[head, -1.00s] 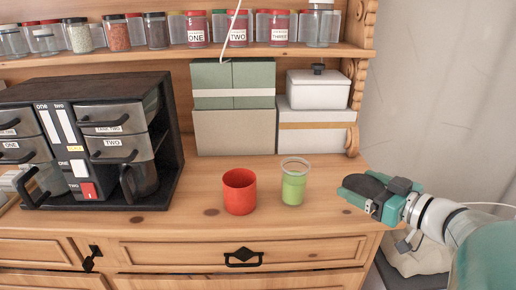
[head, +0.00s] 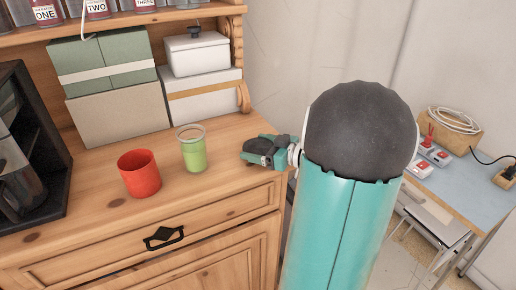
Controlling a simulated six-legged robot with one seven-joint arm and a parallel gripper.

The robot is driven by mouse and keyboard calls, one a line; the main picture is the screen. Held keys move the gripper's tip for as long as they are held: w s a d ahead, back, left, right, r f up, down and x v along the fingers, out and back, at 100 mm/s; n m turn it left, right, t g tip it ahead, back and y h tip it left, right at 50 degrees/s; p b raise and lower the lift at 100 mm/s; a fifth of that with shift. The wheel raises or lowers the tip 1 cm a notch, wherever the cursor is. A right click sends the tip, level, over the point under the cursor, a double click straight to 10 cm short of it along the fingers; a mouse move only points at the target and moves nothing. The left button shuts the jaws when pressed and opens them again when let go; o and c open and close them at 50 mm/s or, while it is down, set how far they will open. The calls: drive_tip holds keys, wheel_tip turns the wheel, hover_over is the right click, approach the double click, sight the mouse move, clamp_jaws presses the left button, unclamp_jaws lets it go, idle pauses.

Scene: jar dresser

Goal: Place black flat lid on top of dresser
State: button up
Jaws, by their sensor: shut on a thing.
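My gripper (head: 258,155) is at the right edge of the wooden dresser top (head: 90,207), to the right of the green cup. It is shut on a dark flat piece, which looks like the black flat lid (head: 255,146). The lid is partly hidden by the teal fingers. I cannot tell whether it touches the wood or hangs just above it.
A red cup (head: 139,174) and a clear cup with green content (head: 192,150) stand left of my gripper. Boxes (head: 118,115) and a white lidded container (head: 197,53) stand behind. Bare wood lies between these things.

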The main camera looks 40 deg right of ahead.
drive_tip(key=shift+f, duration=0.25)
drive_tip(key=shift+f, duration=0.2)
drive_tip(key=o, duration=0.9)
drive_tip(key=shift+c, duration=0.2)
drive_tip(key=shift+r, duration=0.1)
drive_tip(key=shift+s+r, duration=0.15)
drive_tip(key=v, duration=1.1)
drive_tip(key=shift+s, duration=0.35)
drive_tip(key=shift+d, duration=0.15)
